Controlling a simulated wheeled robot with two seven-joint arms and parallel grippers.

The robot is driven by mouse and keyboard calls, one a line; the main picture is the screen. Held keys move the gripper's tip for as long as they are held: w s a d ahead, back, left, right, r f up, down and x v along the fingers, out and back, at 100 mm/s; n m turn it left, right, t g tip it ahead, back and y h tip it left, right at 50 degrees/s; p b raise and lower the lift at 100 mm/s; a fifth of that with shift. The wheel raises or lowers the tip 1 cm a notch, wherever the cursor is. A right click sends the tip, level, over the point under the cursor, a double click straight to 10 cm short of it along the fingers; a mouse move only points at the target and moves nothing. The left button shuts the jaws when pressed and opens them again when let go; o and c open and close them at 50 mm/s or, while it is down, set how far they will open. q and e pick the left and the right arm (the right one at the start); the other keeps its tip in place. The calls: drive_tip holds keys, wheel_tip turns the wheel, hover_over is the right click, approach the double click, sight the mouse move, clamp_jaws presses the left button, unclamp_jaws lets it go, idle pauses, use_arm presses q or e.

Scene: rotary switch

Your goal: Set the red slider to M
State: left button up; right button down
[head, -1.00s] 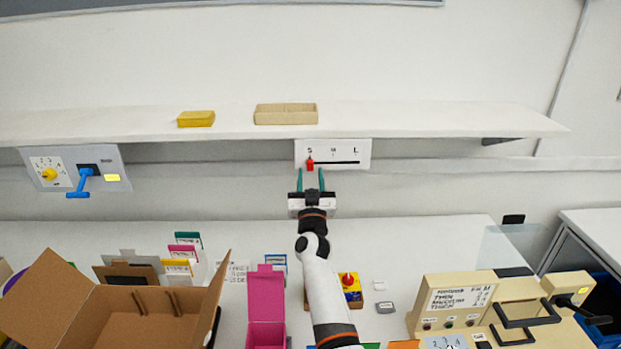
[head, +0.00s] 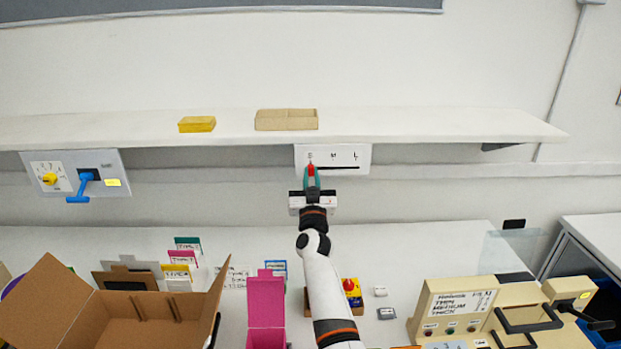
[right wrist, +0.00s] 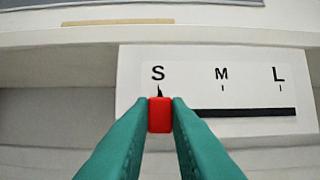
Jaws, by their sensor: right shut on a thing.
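The red slider (right wrist: 160,115) sits at the left end of a black slot (right wrist: 245,112) on a white panel (right wrist: 300,65), with its pointer under the S. The M is near the middle of the slot and the L near its right end. The panel (head: 355,152) hangs below the shelf in the head view, with the red slider (head: 311,169) at its left. My right gripper (head: 312,178) is shut on the red slider, one green finger on each side. My left gripper is not in view.
The shelf (head: 400,125) runs just above the panel and bears a tan tray (head: 286,124) and a yellow box (head: 197,124). A grey panel with a blue handle (head: 84,182) is at the left. The wall beside the slider panel is clear.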

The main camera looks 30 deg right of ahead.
drive_tip(key=s+d, duration=0.2)
drive_tip(key=d, duration=0.1)
drive_tip(key=s+d, duration=0.1)
drive_tip(key=d, duration=0.1)
drive_tip(key=shift+s+f+p, duration=0.1)
drive_tip(key=shift+p, duration=0.25)
drive_tip(key=c, duration=1.4)
unclamp_jaws()
drive_tip(key=shift+o, duration=0.2)
drive_tip(key=b+v, duration=0.3)
drive_tip(key=v, duration=0.9)
